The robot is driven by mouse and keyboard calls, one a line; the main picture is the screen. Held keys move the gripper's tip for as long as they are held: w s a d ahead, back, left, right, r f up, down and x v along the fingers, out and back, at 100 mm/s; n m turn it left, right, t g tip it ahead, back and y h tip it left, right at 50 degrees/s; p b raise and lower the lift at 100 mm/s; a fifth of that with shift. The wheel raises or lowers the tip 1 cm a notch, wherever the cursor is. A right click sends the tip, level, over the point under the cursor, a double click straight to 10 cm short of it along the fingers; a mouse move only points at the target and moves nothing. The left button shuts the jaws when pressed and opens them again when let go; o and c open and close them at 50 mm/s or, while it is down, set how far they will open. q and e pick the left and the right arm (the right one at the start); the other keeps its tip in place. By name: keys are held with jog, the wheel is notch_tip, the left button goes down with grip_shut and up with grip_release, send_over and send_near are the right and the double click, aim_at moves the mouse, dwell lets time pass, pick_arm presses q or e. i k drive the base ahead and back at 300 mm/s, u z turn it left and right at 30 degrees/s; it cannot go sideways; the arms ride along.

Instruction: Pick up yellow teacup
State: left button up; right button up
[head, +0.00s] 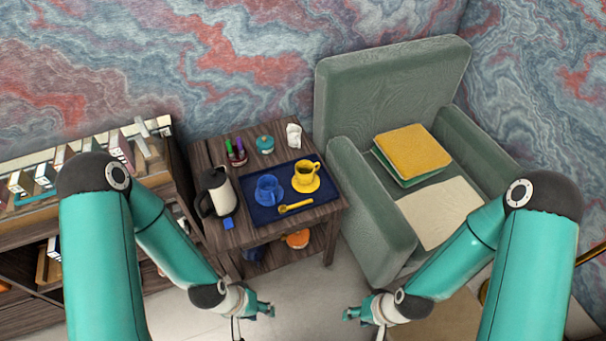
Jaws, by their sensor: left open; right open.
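The yellow teacup (305,172) stands upright on a yellow saucer (307,185) on the right part of a dark blue tray (265,213). The tray lies on a small wooden table (225,241). A blue cup (268,188) stands to the left of the yellow one, and a yellow spoon (296,206) lies in front. My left gripper (270,310) is open and empty, in front of the table and well short of the teacup. My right gripper (346,313) is open and empty, to the right of the left one and also apart from the cup.
A white and black kettle (217,191) stands left of the tray, with a small blue cube (228,223) near it. A pen holder (237,157), a teal jar (265,144) and a white object (294,135) stand behind. A green armchair (371,205) flanks the table's right; a bookshelf (20,262) is left.

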aim_at(303, 179)
jog(key=z, duration=0.1)
jog(key=i, duration=1.05)
jog(key=u, duration=1.55)
